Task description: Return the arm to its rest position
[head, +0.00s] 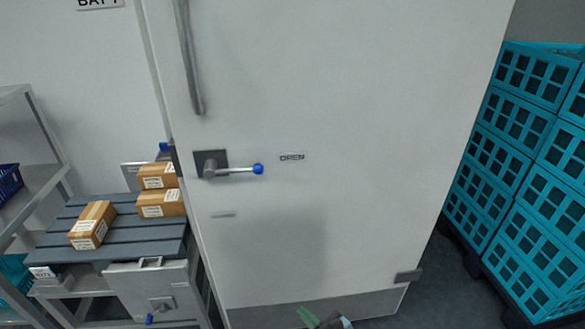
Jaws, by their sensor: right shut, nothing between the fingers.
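My right gripper (323,318) shows only in part at the bottom edge of the head view, just right of centre. Its green and dark grey tip is shut, with nothing visible in it. The rest of my right arm is below the frame. The gripper appears in front of the lower part of a large white door (330,95), apart from the door's lever. My left gripper is not in view.
The door has a blue-tipped lever handle (230,170) and an "OPEN" label (292,157). Left stands a slatted grey bench (115,228) with cardboard boxes (93,224). Teal crates (515,130) are stacked high at right. Dark floor shows between door and crates.

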